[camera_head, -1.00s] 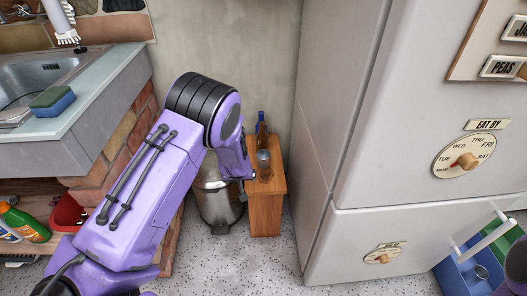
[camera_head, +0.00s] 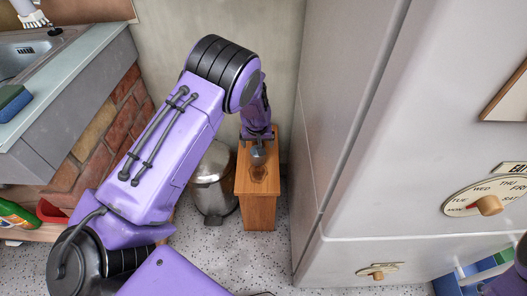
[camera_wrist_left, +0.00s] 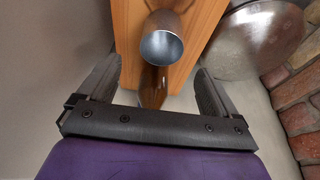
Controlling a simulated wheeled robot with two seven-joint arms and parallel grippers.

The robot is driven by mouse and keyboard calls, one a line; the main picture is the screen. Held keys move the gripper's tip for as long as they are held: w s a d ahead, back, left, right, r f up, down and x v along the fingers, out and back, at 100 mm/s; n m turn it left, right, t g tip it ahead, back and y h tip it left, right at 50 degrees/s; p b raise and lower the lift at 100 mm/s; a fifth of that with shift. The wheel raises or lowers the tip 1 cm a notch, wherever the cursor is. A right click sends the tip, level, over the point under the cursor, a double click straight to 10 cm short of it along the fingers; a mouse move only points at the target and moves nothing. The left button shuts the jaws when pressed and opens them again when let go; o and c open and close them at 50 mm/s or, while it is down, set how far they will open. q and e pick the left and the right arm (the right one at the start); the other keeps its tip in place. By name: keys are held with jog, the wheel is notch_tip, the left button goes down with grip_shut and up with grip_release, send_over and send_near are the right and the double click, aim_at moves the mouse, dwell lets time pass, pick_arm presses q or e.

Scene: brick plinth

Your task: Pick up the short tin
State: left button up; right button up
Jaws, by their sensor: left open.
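The short tin (camera_head: 258,156) is a grey metal cylinder standing on a small wooden cabinet (camera_head: 257,212). In the left wrist view the tin (camera_wrist_left: 162,47) shows its round, shiny end, just past the fingertips and roughly centred between them. My left gripper (camera_head: 257,136) is over the back part of the cabinet top, next to the tin in the head view. In the left wrist view its jaws (camera_wrist_left: 158,70) are apart, with nothing clamped. A brown bottle (camera_wrist_left: 153,88) shows between the fingers, partly hidden; the gripper covers it in the head view. My right gripper is out of view.
A metal bin (camera_head: 212,183) stands left of the cabinet; its round lid (camera_wrist_left: 260,38) shows in the wrist view. A pale fridge (camera_head: 350,160) rises close on the right. A brick plinth (camera_head: 105,125) under the sink counter is on the left. The wall is close behind.

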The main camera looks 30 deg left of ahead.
pick_arm(q)
jog(key=x, duration=0.2)
jog(key=b+x, duration=0.1)
jog(key=x, duration=0.5)
jog(key=shift+s+f+b, duration=0.25)
jog(key=shift+f+b, duration=0.05)
jog(key=shift+w+f, duration=0.15)
jog(key=shift+f, duration=0.15)
jog(key=c, duration=1)
